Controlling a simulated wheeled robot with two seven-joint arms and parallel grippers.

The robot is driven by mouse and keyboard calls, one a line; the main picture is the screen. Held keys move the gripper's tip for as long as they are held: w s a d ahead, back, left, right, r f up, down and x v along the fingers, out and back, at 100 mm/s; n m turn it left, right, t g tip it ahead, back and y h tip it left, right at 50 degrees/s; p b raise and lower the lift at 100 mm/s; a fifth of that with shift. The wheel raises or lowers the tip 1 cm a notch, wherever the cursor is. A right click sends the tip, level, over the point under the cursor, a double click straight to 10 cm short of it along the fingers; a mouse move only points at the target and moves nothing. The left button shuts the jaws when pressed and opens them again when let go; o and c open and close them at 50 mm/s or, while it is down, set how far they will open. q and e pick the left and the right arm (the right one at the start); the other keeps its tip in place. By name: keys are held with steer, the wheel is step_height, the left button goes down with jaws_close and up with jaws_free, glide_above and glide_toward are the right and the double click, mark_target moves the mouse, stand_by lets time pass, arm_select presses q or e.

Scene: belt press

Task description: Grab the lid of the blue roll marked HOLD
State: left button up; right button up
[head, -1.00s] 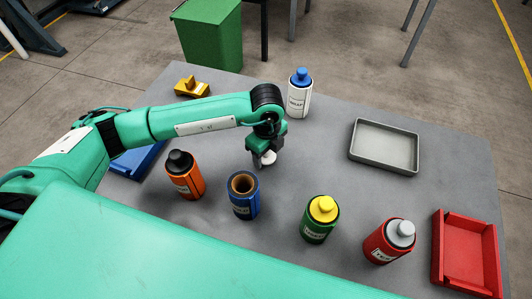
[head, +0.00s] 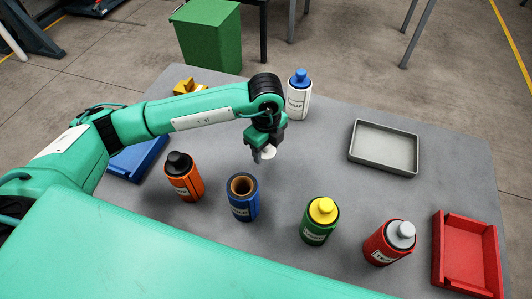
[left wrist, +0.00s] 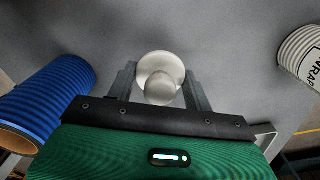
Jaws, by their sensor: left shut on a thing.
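The blue roll (head: 242,199) stands upright on the table with its top open, showing a brown core; its label is too small to read surely. It also shows at the left of the left wrist view (left wrist: 45,100). A white lid (head: 268,152) with a round knob is between the fingers of my left gripper (head: 262,155). In the left wrist view the lid (left wrist: 160,70) sits between the two fingertips, which are shut on its knob. The gripper is above the table, behind and right of the blue roll. My right gripper is not in view.
Lidded rolls stand around: orange (head: 184,180), green (head: 320,222), red (head: 390,243) and white (head: 299,98). A grey tray (head: 384,174) is at the back right, a red tray (head: 465,287) at the right, a blue tray (head: 140,160) at the left. The table's middle is clear.

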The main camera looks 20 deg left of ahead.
arm_select(q)
step_height(320, 180, up, 17)
steer(key=b, duration=0.1)
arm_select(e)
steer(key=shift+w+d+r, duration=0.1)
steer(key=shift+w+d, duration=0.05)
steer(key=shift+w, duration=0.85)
arm_select(q)
steer(key=shift+f, duration=0.1)
